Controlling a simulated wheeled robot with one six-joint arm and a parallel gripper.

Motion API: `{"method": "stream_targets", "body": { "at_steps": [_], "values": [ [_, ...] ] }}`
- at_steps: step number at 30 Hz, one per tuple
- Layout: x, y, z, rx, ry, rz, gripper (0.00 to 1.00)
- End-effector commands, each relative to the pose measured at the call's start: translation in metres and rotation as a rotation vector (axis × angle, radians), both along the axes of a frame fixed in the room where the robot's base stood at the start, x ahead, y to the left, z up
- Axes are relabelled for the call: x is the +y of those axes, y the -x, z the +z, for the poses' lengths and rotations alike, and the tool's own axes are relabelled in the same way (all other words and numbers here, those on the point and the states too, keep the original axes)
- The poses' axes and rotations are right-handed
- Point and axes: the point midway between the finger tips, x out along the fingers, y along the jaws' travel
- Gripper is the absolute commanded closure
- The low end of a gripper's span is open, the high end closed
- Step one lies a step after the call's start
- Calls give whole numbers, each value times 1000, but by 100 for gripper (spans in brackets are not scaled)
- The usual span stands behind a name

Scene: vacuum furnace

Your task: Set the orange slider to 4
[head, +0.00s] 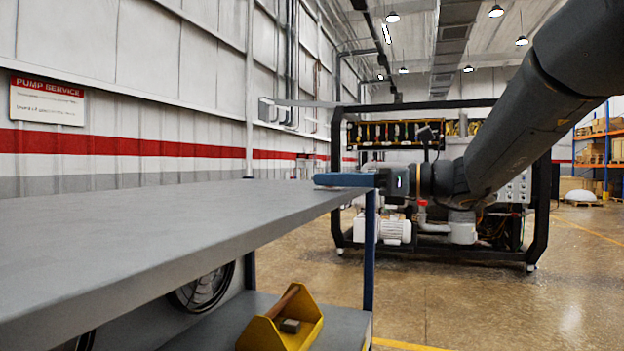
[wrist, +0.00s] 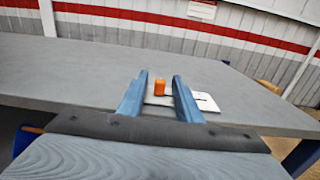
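The orange slider (wrist: 159,87) is a small block on a white plate (wrist: 211,107) that lies on the grey table. In the wrist view it shows between the two blue fingers of my gripper (wrist: 159,77), with a gap on both sides. My gripper is open and holds nothing. A short dark slot line shows on the plate right of the right finger; any scale numbers cannot be read. In the head view my gripper (head: 343,179) is low at the table's far right end, and the slider and plate cannot be made out there.
The grey table (head: 150,225) has a wide bare top. A yellow toolbox (head: 285,322) stands on its lower shelf. A wall with a red stripe and a pump service sign (head: 47,101) runs behind. A black-framed machine (head: 540,200) stands beyond, with open floor before it.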

Motion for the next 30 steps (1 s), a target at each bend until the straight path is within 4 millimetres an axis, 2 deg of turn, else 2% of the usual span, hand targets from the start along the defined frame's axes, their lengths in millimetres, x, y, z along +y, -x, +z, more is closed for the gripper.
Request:
{"method": "stream_targets", "body": {
  "at_steps": [3,9,20,26,30],
  "values": [
    [19,-6,1,2,0,3,69],
    [40,-14,1,0,0,2,69],
    [46,-17,0,1,0,0,69],
    [45,-16,0,1,0,0,99],
    [45,-16,0,1,0,0,100]
  ]
}}
